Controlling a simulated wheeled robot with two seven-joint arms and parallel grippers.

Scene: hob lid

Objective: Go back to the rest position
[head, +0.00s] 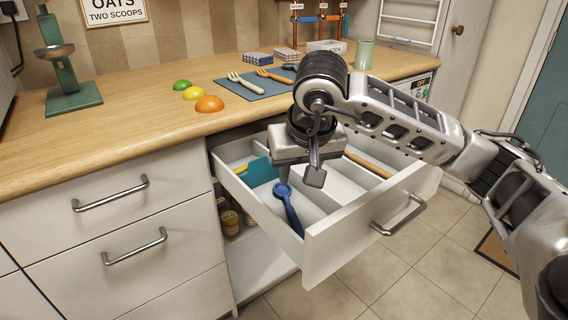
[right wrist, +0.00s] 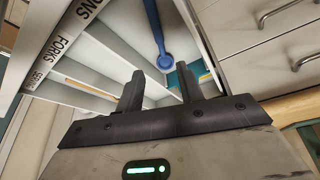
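My right gripper (head: 299,177) hangs over the open drawer (head: 332,246), its fingers pointing down. In the right wrist view the fingers (right wrist: 160,90) stand apart with nothing between them. A blue spoon-like utensil (head: 290,209) lies in the drawer below the gripper; it also shows in the right wrist view (right wrist: 157,32), beyond the fingertips. Whether a fingertip touches it I cannot tell. My left gripper is not in view.
The drawer has dividers, a teal item (head: 260,172) and a wooden-handled utensil (head: 367,165). On the counter (head: 130,130) are a green scale (head: 70,75), coloured domes (head: 209,104) and a blue mat (head: 247,88) with forks.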

